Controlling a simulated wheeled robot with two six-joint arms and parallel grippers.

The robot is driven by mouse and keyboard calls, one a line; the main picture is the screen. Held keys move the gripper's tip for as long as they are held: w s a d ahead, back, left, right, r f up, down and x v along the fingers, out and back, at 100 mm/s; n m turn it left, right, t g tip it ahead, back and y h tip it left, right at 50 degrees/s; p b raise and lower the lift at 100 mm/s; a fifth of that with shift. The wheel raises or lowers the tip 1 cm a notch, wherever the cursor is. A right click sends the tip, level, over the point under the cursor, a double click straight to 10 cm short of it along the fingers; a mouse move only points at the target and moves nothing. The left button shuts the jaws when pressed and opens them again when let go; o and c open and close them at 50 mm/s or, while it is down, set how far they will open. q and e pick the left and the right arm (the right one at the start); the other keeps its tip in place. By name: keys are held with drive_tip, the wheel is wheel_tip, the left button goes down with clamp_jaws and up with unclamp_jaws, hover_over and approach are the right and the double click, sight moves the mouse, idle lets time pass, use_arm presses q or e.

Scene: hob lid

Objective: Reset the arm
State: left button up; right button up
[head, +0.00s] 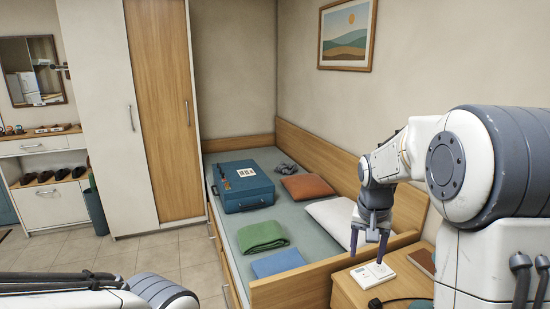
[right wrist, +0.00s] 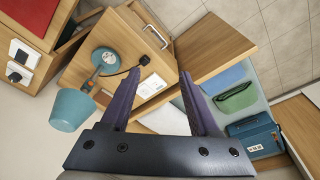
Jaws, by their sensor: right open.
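My right arm comes in from the right side of the head view, bent downward at the wrist. My right gripper (head: 368,250) points down above the bedside table (head: 346,286), by the foot of the bed frame. Its two purple fingers are apart with nothing between them. In the right wrist view the gripper (right wrist: 160,76) is also open and empty, and a white flat item (right wrist: 152,87) on the table shows beyond the fingers. My left arm shows only in part at the bottom left of the head view, and its gripper is out of sight.
The white item (head: 372,275) lies beneath the right gripper, near a brown book (head: 422,261). The bed holds a white pillow (head: 334,218), folded cloths and a blue case (head: 246,192). A teal lamp (right wrist: 72,109) shows in the wrist view. Floor left of the bed is clear.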

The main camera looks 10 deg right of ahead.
drive_tip(key=s+a+r+n+y, duration=0.1)
drive_tip(key=s+a+n, duration=0.1)
drive_tip(key=a, duration=0.5)
drive_tip(key=s+a+n, duration=0.3)
drive_tip(key=a, duration=0.4)
drive_tip(key=s+a+n+p, duration=0.1)
drive_tip(key=s+a+n, duration=0.3)
drive_tip(key=s, duration=0.6)
drive_tip(key=s+a+n+g+y+p, duration=0.1)
drive_tip(key=s+a+n, duration=0.4)
drive_tip(key=s+a, duration=0.3)
drive_tip(key=shift+s+f+g, duration=0.3)
drive_tip(key=shift+s+f, duration=0.1)
drive_tip(key=shift+s, duration=0.65)
